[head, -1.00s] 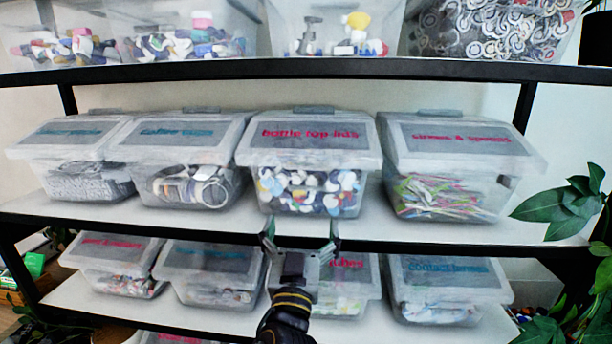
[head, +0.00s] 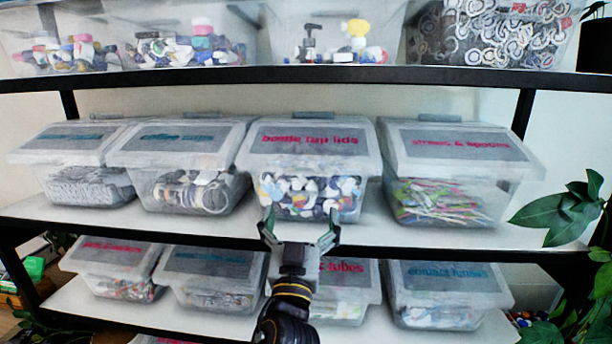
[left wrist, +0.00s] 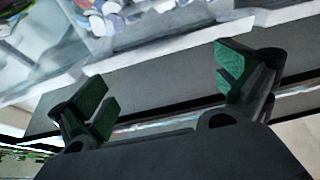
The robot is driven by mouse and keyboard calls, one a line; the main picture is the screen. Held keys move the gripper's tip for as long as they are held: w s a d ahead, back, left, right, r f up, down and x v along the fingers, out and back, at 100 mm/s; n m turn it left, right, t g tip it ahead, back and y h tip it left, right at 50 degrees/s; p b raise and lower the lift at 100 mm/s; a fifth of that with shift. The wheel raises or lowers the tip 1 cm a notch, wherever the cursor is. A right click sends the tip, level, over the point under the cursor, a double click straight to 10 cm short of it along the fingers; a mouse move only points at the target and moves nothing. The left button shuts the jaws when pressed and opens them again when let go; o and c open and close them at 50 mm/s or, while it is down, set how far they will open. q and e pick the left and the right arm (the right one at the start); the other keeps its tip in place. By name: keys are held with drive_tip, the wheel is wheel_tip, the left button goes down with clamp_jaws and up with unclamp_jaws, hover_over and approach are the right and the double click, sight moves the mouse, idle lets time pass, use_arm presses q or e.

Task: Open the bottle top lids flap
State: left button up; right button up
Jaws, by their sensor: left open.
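The bottle top lids bin (head: 312,198) is a clear plastic box on the middle shelf, full of blue, white and yellow lids. Its flap (head: 309,143), with pink lettering on a grey panel, is shut. My left gripper (head: 299,225) is open and empty, in front of the lower part of this bin near the shelf's front edge. In the left wrist view its two green-padded fingers (left wrist: 165,85) are spread apart, and bins with their contents show beyond the shelf edge. My right gripper is not in view.
A coffee bin (head: 187,192) stands to the left and a straws and spoons bin (head: 440,200) to the right, both close by. The middle shelf (head: 400,237) has a bare front strip. The black upper shelf edge (head: 300,70) runs above. Leaves (head: 565,215) reach in at right.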

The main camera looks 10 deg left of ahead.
sight(306, 175)
use_arm(q)
drive_tip(key=p+x, duration=0.4)
drive_tip(key=x, duration=0.7)
drive_tip(key=shift+w, duration=0.2)
drive_tip(key=shift+r, duration=0.15)
drive_tip(key=shift+c, duration=0.3)
drive_tip(key=c, duration=1.2)
drive_tip(key=shift+s+r, duration=0.1)
drive_tip(key=shift+r, duration=0.1)
